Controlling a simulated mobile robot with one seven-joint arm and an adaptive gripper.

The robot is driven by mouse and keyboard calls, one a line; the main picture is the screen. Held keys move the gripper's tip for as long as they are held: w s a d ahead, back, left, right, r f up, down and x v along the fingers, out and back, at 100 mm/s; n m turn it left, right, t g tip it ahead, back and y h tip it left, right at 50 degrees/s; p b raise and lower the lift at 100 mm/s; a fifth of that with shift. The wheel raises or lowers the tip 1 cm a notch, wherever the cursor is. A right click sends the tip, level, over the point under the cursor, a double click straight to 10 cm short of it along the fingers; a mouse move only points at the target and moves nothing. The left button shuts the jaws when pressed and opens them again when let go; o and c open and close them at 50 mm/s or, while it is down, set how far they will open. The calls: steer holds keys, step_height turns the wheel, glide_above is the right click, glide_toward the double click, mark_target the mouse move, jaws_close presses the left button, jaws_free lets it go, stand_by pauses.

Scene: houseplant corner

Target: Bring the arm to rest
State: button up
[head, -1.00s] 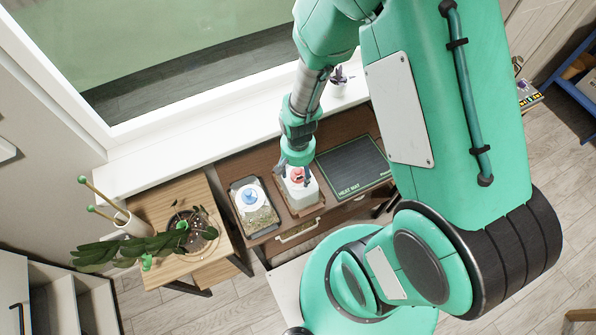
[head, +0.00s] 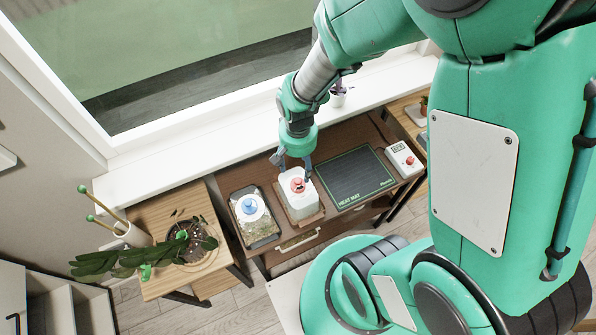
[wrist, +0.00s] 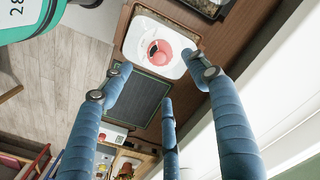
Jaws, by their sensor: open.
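My gripper (head: 292,162) is open and empty, its fingers spread above the jar with the red knob (head: 297,185). The wrist view shows the three blue fingers of my gripper (wrist: 160,88) apart from each other, with the white lid and red knob (wrist: 158,50) beyond them. I cannot tell from these frames whether a finger touches the jar. My arm reaches over the bench from the upper right.
The heat mat (head: 354,178) lies to the right, with a white control box (head: 404,159) beyond. A leafy potted plant (head: 185,243) stands on the left table. The white windowsill (head: 190,155) runs behind.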

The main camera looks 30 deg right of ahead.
steer(key=shift+r, duration=0.65)
steer(key=s+r+n+t, duration=0.2)
steer(key=s+r, duration=0.3)
steer(key=r, duration=1)
steer(key=s+a+r+n+t+b, duration=0.1)
steer(key=s+r, duration=0.4)
steer(key=r, duration=1.1)
steer(key=n+t, duration=0.1)
steer(key=t, duration=0.1)
steer(key=shift+a+r+t, duration=0.2)
steer(key=shift+a+t, duration=0.05)
steer(key=shift+t, duration=0.05)
